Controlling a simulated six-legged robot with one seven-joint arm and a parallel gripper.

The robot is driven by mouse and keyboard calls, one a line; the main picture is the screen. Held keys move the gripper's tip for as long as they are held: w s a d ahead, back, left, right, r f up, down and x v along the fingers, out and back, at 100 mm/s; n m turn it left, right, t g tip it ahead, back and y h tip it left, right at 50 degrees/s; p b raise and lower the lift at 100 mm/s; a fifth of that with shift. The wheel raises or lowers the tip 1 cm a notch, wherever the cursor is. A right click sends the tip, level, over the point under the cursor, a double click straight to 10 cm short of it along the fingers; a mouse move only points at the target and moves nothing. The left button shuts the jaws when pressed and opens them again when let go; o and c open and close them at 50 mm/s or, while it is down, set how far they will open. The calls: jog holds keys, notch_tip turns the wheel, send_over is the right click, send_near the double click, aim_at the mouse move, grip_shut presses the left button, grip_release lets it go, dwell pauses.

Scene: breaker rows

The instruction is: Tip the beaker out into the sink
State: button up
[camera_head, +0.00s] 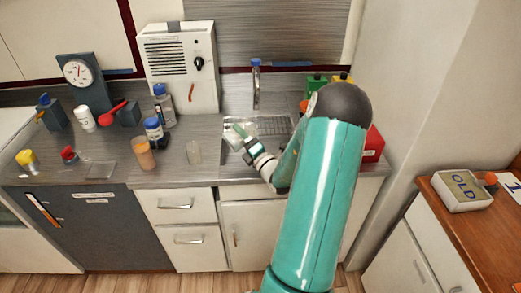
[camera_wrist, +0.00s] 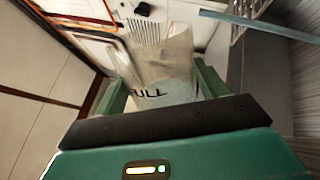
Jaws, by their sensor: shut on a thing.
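The clear beaker (camera_wrist: 165,75) with dark lettering ending in "ULL" sits between the two green fingers of my gripper (camera_wrist: 158,92) in the wrist view. My gripper is shut on it. In the head view my gripper (camera_head: 243,138) is at the left part of the sink (camera_head: 282,126), and the beaker there is small and partly hidden by it. I cannot tell its exact tilt or whether liquid is leaving it.
A red box (camera_head: 373,145) is right of the sink.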

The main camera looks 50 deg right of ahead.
jog(key=shift+s+d+f+m+h, duration=0.2)
jog(key=shift+d+m+h, duration=0.15)
jog(key=shift+m, duration=0.3)
jog(key=shift+s+d+f+m+h, duration=0.15)
jog(key=shift+d+m+h, duration=0.2)
jog(key=shift+m, duration=0.3)
dwell(0.7)
jog(key=shift+d+r+m, duration=0.25)
jog(key=shift+r+m, duration=0.1)
jog(key=shift+m, duration=0.65)
dwell(0.3)
jog(key=shift+m+h, duration=0.4)
